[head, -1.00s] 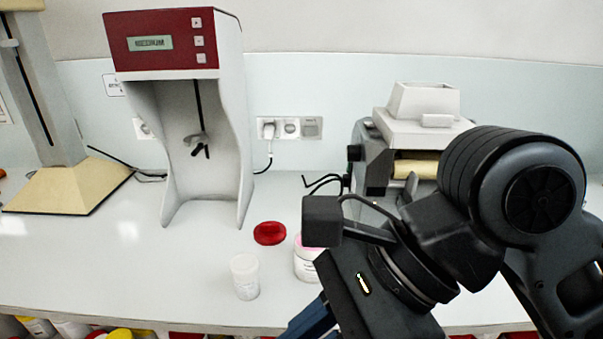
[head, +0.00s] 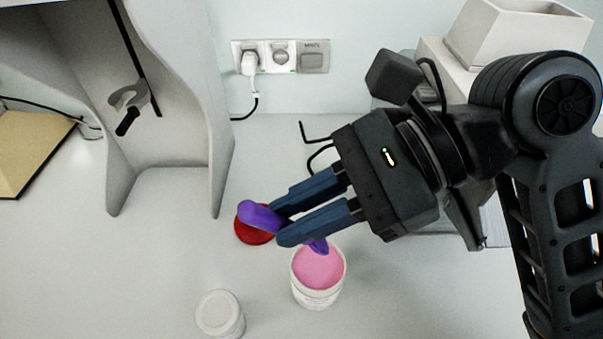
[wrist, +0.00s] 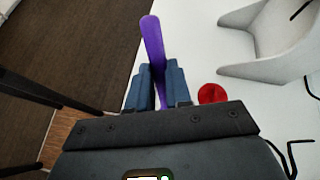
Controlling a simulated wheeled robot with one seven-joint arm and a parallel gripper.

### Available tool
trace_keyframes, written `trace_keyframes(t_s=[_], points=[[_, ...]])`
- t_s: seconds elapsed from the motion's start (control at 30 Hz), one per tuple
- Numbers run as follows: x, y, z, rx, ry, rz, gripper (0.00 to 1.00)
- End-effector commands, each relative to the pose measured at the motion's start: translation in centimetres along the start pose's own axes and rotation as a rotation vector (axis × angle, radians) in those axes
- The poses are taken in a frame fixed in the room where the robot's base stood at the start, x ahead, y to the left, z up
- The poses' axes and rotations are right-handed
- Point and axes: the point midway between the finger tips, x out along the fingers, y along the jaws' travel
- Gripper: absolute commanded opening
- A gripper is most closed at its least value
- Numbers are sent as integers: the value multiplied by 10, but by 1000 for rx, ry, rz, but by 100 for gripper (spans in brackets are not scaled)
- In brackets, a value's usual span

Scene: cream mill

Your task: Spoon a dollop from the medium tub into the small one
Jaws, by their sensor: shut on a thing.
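My gripper (head: 276,222) is shut on a purple spoon (head: 262,215), which also stands up between the fingers in the wrist view (wrist: 153,42). One end of the spoon shows beyond the fingers over the red lid; its other end shows below the fingers at the top of the medium tub. The medium tub (head: 316,292) is white, open and holds pink cream (head: 318,266). I cannot tell whether the spoon touches the cream. The small tub (head: 220,315) is white, stands to the lower left, and its top looks pale and flat.
A red lid (head: 253,226) lies on the white bench behind the medium tub. A white stand-like machine (head: 170,187) is at the left, and a grey machine with a white hopper (head: 520,35) is behind my arm. The bench at the left front is clear.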

Motion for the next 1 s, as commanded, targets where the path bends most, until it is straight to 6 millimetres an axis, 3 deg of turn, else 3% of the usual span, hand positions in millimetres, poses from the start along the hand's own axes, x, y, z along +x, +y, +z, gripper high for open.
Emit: trace_keyframes(t_s=[1.0], points=[[28,8,-47,1,-2,1,0]])
